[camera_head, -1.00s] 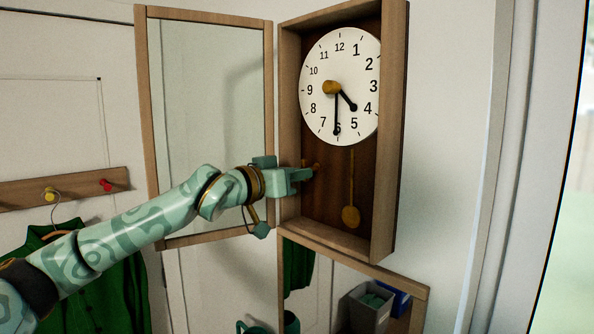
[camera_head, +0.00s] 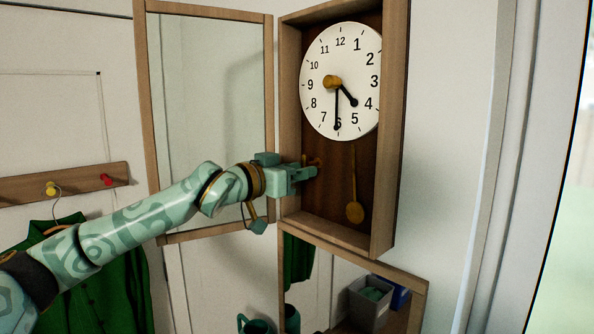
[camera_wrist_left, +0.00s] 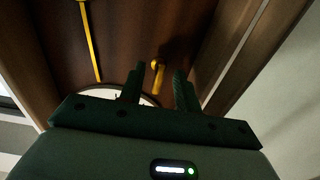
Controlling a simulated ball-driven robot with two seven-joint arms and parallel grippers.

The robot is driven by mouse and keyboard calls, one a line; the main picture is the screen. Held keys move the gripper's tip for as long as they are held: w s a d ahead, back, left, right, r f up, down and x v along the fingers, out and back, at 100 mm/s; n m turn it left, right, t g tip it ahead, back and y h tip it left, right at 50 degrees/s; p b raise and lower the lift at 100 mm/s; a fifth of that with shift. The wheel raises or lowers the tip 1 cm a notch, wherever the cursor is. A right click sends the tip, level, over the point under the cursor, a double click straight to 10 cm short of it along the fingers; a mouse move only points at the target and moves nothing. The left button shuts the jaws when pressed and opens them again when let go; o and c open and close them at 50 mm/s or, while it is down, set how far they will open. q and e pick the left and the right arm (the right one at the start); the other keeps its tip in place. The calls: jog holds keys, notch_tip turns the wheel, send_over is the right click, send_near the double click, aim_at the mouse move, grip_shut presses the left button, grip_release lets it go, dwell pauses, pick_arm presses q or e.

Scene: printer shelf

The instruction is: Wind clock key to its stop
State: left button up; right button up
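The wooden wall clock (camera_head: 396,130) hangs with its glass door (camera_head: 205,110) swung open to the left. Its white dial (camera_head: 318,105) has black hands and a brass knob (camera_head: 332,82) at the middle. The small orange-brown key (camera_head: 314,160) is low on the left inside the case. It shows as a yellow hooked piece (camera_wrist_left: 157,72) in the left wrist view. My left gripper (camera_head: 312,172) reaches into the case at the key. In the wrist view its two fingers (camera_wrist_left: 158,82) stand apart, with the key at the gap between their tips; contact cannot be told. My right gripper is out of view.
The brass pendulum (camera_head: 354,212) hangs just right of my left gripper. The case's left wall (camera_head: 290,110) is close to my wrist. A mirror (camera_head: 325,280) is below, and a green garment (camera_head: 100,275) hangs from a peg rail (camera_head: 75,187) at left.

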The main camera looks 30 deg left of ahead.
pick_arm(q)
jog(key=shift+s+r, duration=0.1)
jog(key=b+v, duration=0.5)
jog(key=v, duration=1.1)
jog(key=shift+a, duration=0.1)
